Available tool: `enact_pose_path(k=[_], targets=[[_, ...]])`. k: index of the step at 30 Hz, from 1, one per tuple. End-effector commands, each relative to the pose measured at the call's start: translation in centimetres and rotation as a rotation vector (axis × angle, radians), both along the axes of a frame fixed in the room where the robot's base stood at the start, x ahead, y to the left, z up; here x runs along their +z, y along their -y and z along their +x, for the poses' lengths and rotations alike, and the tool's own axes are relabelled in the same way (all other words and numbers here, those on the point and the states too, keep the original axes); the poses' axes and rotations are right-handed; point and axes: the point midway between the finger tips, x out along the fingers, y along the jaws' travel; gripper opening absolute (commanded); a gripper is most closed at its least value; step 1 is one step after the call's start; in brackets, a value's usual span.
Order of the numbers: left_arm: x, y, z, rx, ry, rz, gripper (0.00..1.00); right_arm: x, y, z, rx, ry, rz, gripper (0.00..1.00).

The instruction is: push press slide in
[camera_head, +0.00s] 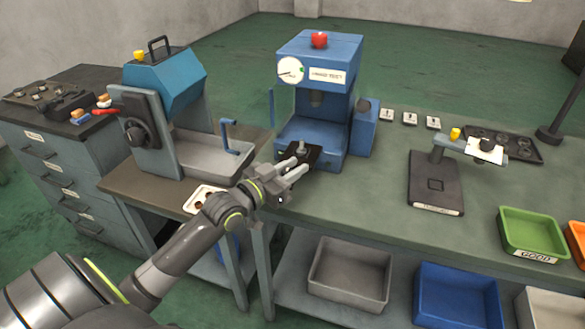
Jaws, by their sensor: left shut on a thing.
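The blue press (322,60) stands on the workbench, with a red button on top, a dial and a label on its front. Its black slide (313,152) sticks out at the front of the press base, with a small light metal part (301,147) upright on it. My left gripper (296,171) is at the front edge of the slide, shut on it; the exact contact is small and partly hidden by the fingers. My right gripper is out of view.
A blue-hooded machine with a grey tray (205,160) stands left of the press. A black stand (436,185), a dark round-pocketed tray (510,147) and a green bin (533,230) are to the right.

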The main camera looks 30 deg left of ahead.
Motion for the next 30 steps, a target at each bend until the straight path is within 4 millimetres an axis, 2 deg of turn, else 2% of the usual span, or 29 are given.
enact_pose_path(k=[8, 21, 25, 30], targets=[[-0.2, -0.1, 0.4, 0.0, 0.001, -0.001, 0.0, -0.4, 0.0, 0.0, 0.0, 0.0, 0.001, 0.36], [-0.4, -1.8, 7.4, 0.001, 0.001, -0.001, 0.0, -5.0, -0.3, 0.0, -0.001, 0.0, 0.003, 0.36], [-0.3, -2.0, 8.2, 0.001, -0.002, -0.001, 0.0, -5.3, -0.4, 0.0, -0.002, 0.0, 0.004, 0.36], [-0.1, -2.0, 8.4, 0.001, -0.004, -0.003, 0.0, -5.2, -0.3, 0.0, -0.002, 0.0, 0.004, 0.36]])
